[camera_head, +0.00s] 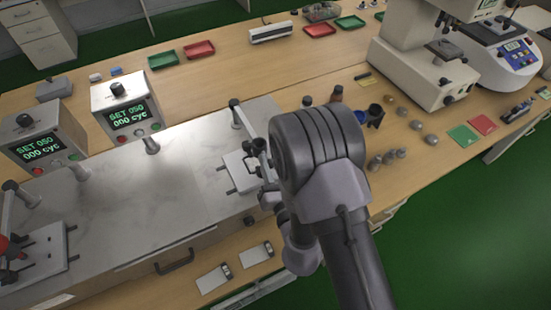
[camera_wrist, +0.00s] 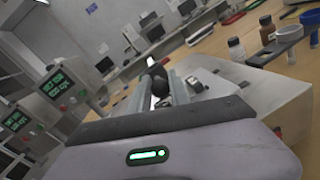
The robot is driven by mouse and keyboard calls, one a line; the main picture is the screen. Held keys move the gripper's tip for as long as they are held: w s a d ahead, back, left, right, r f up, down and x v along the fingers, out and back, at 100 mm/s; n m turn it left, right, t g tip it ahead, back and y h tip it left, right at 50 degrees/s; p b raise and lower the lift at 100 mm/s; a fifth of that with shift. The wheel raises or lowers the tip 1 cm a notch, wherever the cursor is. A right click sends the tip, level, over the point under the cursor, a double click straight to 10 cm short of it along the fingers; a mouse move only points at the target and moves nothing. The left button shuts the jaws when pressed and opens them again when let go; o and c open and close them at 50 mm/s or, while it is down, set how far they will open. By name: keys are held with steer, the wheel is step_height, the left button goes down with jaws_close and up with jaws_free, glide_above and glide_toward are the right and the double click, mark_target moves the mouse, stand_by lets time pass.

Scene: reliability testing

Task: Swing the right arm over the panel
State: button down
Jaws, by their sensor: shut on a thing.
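The right arm (camera_head: 243,120) is a metal bar with a dark end, on the right part of the grey test bench (camera_head: 190,165). The right panel (camera_head: 238,172) is a small white plate with dark clamps beside it, partly hidden by my arm. My gripper (camera_wrist: 165,85) is shut on the right arm near a dark rounded knob (camera_wrist: 156,80) in the wrist view. In the head view my own wrist hides most of the fingers, so the exact contact cannot be seen. Whether the arm touches the panel cannot be told.
Two control boxes (camera_head: 127,105) (camera_head: 45,140) read SET 050, 000 cyc. A left station with a white plate (camera_head: 42,255) and red part is at far left. Bottles and cups (camera_head: 375,112), metal weights (camera_head: 390,158) and a microscope-like instrument (camera_head: 425,70) stand right of my arm.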

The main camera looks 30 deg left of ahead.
steer(key=shift+a+r, duration=0.1)
steer(key=shift+a, duration=0.05)
steer(key=c, duration=1.2)
jaws_free()
steer(key=shift+s+a, duration=0.15)
